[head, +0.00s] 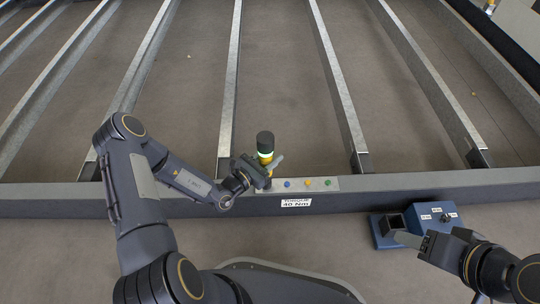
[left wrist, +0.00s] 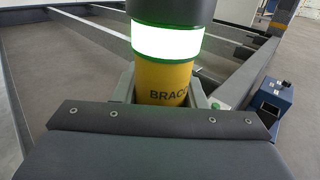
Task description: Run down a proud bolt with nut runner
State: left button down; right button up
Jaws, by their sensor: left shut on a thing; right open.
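My left gripper (head: 263,168) is shut on the nut runner (head: 265,146), a yellow tool with a dark top and a lit green-white band. The tool stands roughly upright over the left end of a light plate (head: 336,184) on the frame's front beam. Its lower end is hidden, so I cannot tell whether it touches a bolt. In the left wrist view the nut runner (left wrist: 162,80) sits between the fingers. Blue (head: 287,184), yellow (head: 307,184) and green (head: 328,183) bolt heads show on the plate. My right gripper (head: 408,240) is open and empty near the blue control box.
A blue box (head: 432,215) with labels and a knob stands at the right, beside a dark open holder (head: 391,225). A "TORQUE 40 Nm" label (head: 296,203) is on the front beam (head: 190,208). Metal cross rails (head: 230,90) run back over the floor.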

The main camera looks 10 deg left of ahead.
pick_arm(q)
jog(key=shift+r+p, duration=2.55)
